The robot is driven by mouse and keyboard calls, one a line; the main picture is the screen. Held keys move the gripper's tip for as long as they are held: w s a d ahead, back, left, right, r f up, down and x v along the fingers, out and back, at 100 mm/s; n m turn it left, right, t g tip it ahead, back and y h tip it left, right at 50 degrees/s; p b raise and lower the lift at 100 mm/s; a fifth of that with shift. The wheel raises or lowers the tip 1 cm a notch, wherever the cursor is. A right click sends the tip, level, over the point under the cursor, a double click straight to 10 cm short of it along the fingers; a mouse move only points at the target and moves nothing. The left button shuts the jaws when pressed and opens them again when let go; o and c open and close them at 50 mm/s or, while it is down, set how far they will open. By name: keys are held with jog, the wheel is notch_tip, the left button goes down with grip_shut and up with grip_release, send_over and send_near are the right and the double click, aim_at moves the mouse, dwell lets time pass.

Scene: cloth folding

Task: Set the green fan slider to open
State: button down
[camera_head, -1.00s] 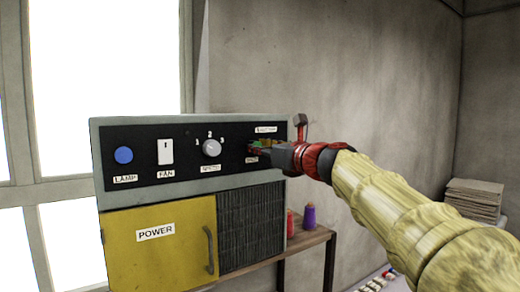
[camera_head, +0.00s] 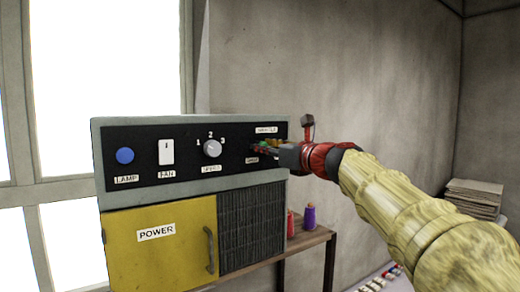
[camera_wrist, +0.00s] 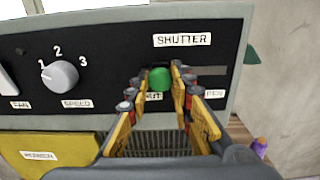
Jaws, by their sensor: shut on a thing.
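The green slider knob (camera_wrist: 160,78) sits on the black panel (camera_wrist: 105,50) under a SHUTTER label (camera_wrist: 182,40). In the wrist view it stands above a label ending in "UT", with a slot (camera_wrist: 212,70) running right towards a partly hidden label that seems to read OPEN. My gripper (camera_wrist: 162,76) has its fingertips on either side of the knob and is shut on it. In the head view my gripper (camera_head: 266,147) reaches the panel's right end from the right and partly hides the knob and the slot.
The panel also bears a speed dial (camera_head: 212,148), a white FAN switch (camera_head: 166,151) and a blue LAMP button (camera_head: 124,155). Below are a yellow POWER door (camera_head: 160,245) and a dark grille (camera_head: 252,225). Thread spools (camera_head: 310,216) stand on a shelf at right.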

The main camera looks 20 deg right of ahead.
jog(key=w+d+p, duration=0.1)
jog(key=w+d, duration=0.1)
jog(key=d, duration=0.6)
jog(key=shift+w, duration=0.3)
jog(key=c, duration=2)
grip_release()
jog(key=o, duration=0.4)
jog(key=shift+d, duration=0.2)
jog(key=shift+o, duration=0.3)
jog(key=shift+a, duration=0.1)
